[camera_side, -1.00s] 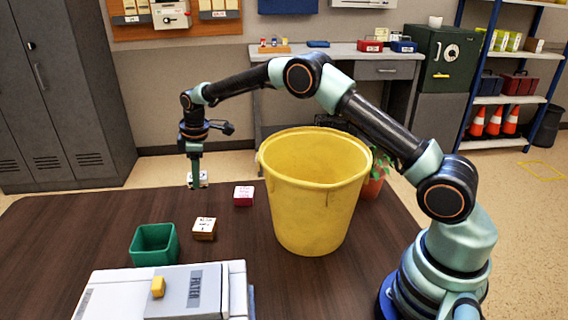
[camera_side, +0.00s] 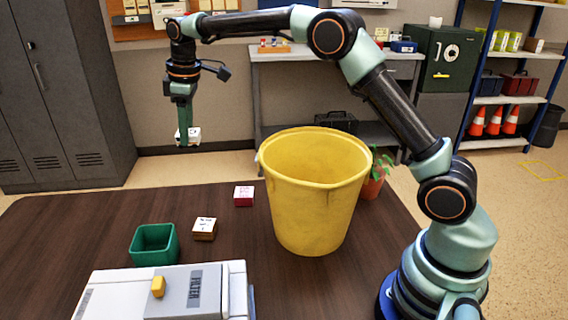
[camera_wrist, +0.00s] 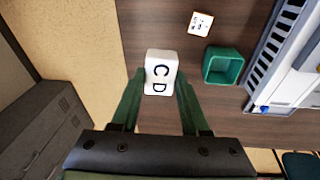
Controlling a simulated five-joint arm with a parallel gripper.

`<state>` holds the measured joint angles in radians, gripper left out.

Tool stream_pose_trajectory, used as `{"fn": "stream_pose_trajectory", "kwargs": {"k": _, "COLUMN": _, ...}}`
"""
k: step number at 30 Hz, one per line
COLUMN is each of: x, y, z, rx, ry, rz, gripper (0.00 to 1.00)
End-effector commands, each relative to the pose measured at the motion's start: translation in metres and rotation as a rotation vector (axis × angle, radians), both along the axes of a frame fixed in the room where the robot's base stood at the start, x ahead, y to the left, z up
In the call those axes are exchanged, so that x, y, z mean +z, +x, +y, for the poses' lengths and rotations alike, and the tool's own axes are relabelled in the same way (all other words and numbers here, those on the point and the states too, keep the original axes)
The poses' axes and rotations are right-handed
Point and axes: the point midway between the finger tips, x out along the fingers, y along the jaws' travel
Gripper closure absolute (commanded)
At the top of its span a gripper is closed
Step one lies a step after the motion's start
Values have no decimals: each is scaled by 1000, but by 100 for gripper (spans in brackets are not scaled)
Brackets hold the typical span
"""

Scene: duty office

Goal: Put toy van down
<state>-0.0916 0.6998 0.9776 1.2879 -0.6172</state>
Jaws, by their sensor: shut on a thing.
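A green bin (camera_side: 153,247), a wooden block with a white top (camera_side: 204,229) and a red block (camera_side: 243,196) stand on the table. A tall yellow bucket (camera_side: 313,195) stands right of them. A white machine (camera_side: 180,290) fills the front. The table's left is clear.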

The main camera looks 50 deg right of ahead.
Motion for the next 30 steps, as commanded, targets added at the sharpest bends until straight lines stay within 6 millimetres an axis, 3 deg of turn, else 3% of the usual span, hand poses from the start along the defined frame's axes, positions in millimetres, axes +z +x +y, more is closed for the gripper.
{"fn": "stream_pose_trajectory", "kwargs": {"k": 9, "x": 6, "y": -69, "z": 30, "rx": -210, "ry": 46, "rz": 23, "gripper": 100}}
{"fn": "stream_pose_trajectory", "kwargs": {"k": 18, "x": -3, "y": -137, "z": 45, "rx": -391, "ry": 77, "rz": 46, "gripper": 100}}
{"fn": "stream_pose_trajectory", "kwargs": {"k": 26, "x": -12, "y": -164, "z": 47, "rx": -464, "ry": 88, "rz": 57, "gripper": 100}}
{"fn": "stream_pose_trajectory", "kwargs": {"k": 30, "x": -31, "y": -167, "z": 47, "rx": -470, "ry": 85, "rz": 63, "gripper": 100}}
